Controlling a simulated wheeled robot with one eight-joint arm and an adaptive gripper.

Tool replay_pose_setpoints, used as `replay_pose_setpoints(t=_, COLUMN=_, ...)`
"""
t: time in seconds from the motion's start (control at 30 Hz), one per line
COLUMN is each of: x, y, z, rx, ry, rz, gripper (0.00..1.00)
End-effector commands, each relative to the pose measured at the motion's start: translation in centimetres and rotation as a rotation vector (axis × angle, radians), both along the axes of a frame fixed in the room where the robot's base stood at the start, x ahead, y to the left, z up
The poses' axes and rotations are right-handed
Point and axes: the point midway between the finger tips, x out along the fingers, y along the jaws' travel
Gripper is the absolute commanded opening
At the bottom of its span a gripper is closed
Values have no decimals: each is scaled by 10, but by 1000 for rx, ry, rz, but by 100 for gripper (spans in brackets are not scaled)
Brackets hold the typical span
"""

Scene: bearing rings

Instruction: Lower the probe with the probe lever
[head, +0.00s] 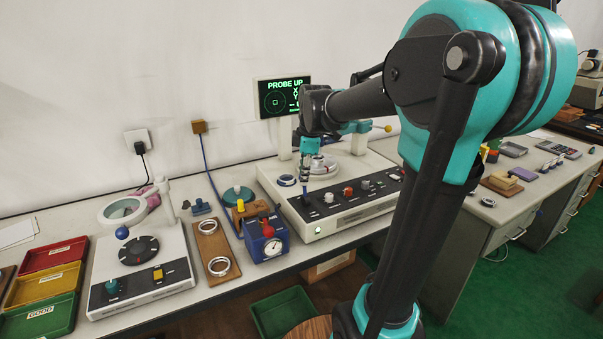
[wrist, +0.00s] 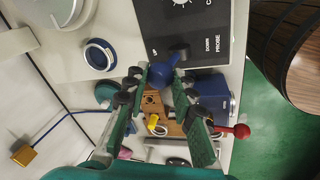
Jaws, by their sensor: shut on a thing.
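The probe lever has a blue knob (wrist: 163,73), which sits between my fingertips in the wrist view, at the edge of the black panel marked UP, DOWN and PROBE. My gripper (head: 305,179) points down over the left end of the measuring console (head: 335,221), and it also shows in the wrist view (wrist: 161,80). It is shut on the knob. The screen (head: 284,96) behind reads PROBE UP in green.
A metal ring with a blue inside (wrist: 99,55) lies on the console near my fingers. A blue gauge box with a red knob (head: 268,240) stands just left of the console. Further left are a wooden board with rings (head: 211,243) and another console (head: 143,283).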

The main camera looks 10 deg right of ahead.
Motion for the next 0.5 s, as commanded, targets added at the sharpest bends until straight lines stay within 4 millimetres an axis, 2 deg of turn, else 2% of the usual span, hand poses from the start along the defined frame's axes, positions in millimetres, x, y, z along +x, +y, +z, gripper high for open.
replay_pose_setpoints(t=0.5, x=-41, y=-14, z=-4, rx=134, ry=-417, rz=-5, gripper=0)
